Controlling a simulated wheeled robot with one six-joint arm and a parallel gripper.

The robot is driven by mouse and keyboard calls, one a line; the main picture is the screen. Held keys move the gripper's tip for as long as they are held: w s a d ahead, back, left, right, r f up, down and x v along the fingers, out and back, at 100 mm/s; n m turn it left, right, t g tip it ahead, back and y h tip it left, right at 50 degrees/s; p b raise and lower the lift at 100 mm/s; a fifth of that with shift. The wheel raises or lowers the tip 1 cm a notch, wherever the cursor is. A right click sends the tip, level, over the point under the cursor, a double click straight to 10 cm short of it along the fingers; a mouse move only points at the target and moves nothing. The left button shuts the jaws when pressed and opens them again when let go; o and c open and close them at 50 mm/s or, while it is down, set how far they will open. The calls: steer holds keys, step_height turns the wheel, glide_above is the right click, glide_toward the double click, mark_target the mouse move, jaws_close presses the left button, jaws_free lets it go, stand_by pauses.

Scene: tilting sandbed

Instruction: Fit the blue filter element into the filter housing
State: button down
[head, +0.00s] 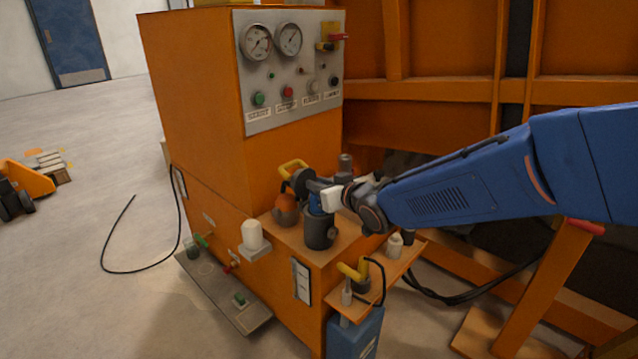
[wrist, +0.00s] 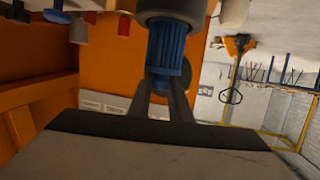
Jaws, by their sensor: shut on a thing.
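The blue filter element (head: 316,205) is a ribbed cylinder. My gripper (head: 313,190) is shut on it from above. The filter housing (head: 320,234), a dark grey upright cup, stands on the orange ledge directly below. In the wrist view the blue element (wrist: 165,50) lies between my dark fingers (wrist: 165,88), and its far end meets the rim of the housing (wrist: 172,14). That end is hidden by the rim, so how deep it sits I cannot tell. The element looks roughly in line with the housing.
An orange rounded part (head: 286,210) stands close left of the housing, and a white cylinder (head: 251,235) sits on a side bracket. A small white bottle (head: 394,247) and a yellow-handled part (head: 352,271) stand to the right. The orange cabinet with its gauge panel (head: 290,75) rises behind.

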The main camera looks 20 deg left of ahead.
steer(key=shift+f, duration=3.1)
steer(key=c, duration=1.6)
jaws_free()
steer(key=shift+o, duration=0.2)
steer(key=v, duration=1.7)
steer(key=shift+d, duration=0.2)
steer(key=shift+s, duration=0.15)
